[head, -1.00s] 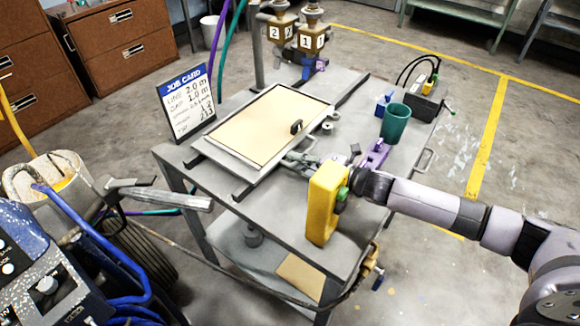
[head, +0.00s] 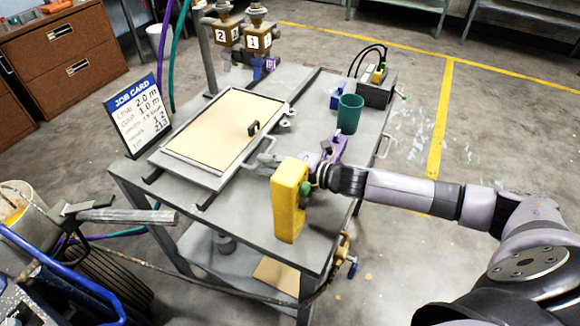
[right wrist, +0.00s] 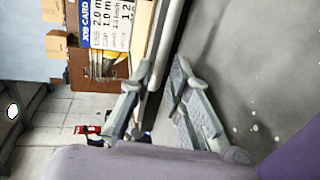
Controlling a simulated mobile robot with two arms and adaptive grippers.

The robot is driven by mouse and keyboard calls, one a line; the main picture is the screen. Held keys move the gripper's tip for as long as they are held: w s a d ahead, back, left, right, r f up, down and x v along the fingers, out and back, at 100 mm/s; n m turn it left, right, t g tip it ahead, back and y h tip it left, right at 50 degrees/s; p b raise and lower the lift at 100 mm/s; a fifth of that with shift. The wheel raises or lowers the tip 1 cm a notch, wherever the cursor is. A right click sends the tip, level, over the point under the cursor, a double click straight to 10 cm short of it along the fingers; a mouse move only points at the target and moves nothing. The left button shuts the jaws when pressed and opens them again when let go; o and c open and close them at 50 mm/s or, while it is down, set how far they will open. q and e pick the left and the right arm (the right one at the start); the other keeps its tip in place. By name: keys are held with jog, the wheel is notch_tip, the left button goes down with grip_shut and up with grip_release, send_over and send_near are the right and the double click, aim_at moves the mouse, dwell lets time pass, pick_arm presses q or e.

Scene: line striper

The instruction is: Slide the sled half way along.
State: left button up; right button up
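The sled (head: 178,163), a flat framed tray with a tan board, lies on dark rails across the grey metal table. My right gripper (head: 267,161) is beside this handle, low over the table. In the right wrist view its two grey fingers (right wrist: 163,68) stand apart, with the sled's pale edge beyond them. My left gripper is not in view.
A yellow block (head: 288,205) stands at the table's near edge, close to my right wrist. A green cup (head: 349,115) and a dark box (head: 376,92) stand at right. A job card (head: 137,113) stands left of the sled. Numbered brass valves (head: 243,38) are behind.

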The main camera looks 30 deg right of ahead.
jog(key=v, duration=0.9)
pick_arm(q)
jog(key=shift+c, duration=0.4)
